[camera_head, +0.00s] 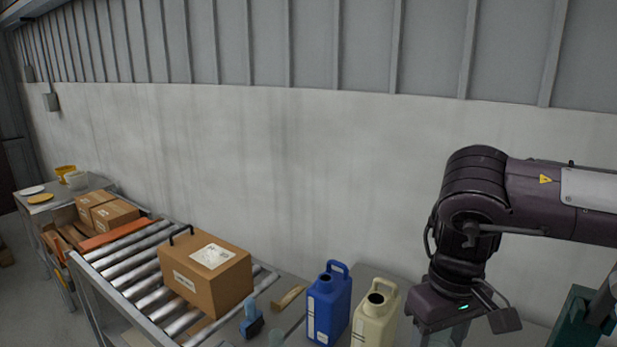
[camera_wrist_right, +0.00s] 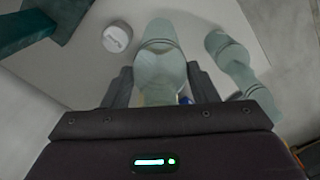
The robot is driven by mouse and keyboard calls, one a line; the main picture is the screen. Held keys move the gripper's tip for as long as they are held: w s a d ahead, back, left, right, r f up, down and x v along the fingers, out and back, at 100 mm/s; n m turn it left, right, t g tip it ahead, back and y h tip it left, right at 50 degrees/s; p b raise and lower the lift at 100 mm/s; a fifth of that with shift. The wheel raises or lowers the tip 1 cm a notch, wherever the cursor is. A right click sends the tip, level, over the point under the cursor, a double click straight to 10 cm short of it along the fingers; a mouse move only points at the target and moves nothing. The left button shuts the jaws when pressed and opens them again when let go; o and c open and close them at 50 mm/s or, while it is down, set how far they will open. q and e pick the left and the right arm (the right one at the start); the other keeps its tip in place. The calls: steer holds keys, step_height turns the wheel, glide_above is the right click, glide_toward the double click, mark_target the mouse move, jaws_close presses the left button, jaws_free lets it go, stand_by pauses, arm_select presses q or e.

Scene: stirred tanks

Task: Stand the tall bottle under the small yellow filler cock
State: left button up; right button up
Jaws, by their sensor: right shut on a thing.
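My right gripper (camera_wrist_right: 160,88) is shut on a pale green, translucent bottle (camera_wrist_right: 160,62), which sits between its two fingers in the right wrist view. A second pale green bottle (camera_wrist_right: 236,66) is apart from it, to the right; I cannot tell from this angle which one is taller. In the head view my right gripper (camera_head: 442,338) points down at the bottom edge, right of the cream can, and what it holds is mostly cut off. The yellow filler cock is not in view. My left gripper is not in view.
A cream can (camera_head: 376,316) and a blue can (camera_head: 328,305) stand left of the right gripper. A cardboard box (camera_head: 205,274) rests on a roller conveyor (camera_head: 118,262). A white round object (camera_wrist_right: 117,36) and a dark green part (camera_wrist_right: 27,32) are near the held bottle.

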step_height(320, 180, up, 6)
steer(key=p, duration=0.4)
steer(key=shift+p, duration=0.35)
steer(key=shift+r+p, duration=0.4)
steer(key=shift+r, duration=0.1)
step_height(320, 180, down, 8)
steer(key=b, duration=0.6)
steer(key=shift+r+b, duration=0.2)
steer(key=shift+b, duration=0.2)
steer(key=shift+d+r, duration=0.1)
